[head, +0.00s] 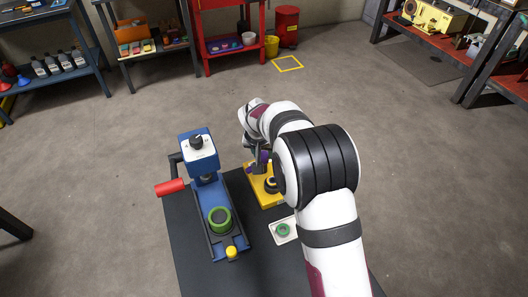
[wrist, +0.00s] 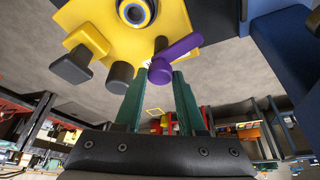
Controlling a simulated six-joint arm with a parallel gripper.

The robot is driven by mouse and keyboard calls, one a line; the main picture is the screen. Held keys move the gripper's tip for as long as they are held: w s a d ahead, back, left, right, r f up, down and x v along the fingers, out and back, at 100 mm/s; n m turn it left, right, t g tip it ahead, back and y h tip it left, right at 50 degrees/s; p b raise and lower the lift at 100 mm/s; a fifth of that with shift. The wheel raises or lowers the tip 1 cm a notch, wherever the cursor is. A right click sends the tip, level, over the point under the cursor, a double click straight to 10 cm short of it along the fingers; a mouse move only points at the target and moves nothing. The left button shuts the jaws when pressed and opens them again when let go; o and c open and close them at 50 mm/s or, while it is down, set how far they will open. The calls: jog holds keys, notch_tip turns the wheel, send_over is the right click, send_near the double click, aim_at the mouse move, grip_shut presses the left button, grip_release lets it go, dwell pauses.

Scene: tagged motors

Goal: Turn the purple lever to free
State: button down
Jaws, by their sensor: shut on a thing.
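A purple lever (wrist: 180,50) sits on a yellow fixture (wrist: 195,18) in the wrist view. Its arm slants up to the right, and its rounded near end lies between the tips of my green fingers (wrist: 160,76). My gripper is shut on the lever. A pale marking beside the lever is mostly hidden. In the head view the yellow fixture (head: 268,201) stands on the dark table, with a small purple patch of the lever (head: 263,157) showing. My gripper (head: 254,162) is there, partly hidden by my arm.
On the fixture are a grey cylinder (wrist: 120,76), a dark block (wrist: 71,67) and a round part (wrist: 134,12). A blue press (head: 201,160) with a red handle (head: 170,187) and green ring (head: 220,219) stands left. A white tray (head: 275,235) lies in front.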

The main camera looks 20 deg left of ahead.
jog(key=shift+a+m+h, duration=0.1)
jog(key=shift+m+h, duration=0.4)
jog(key=shift+m, duration=0.8)
jog(key=c, duration=0.5)
grip_release()
jog(key=v, duration=1.5)
jog(key=shift+s+a+r, duration=0.2)
jog(key=shift+s+r, duration=0.05)
jog(key=shift+r, duration=0.05)
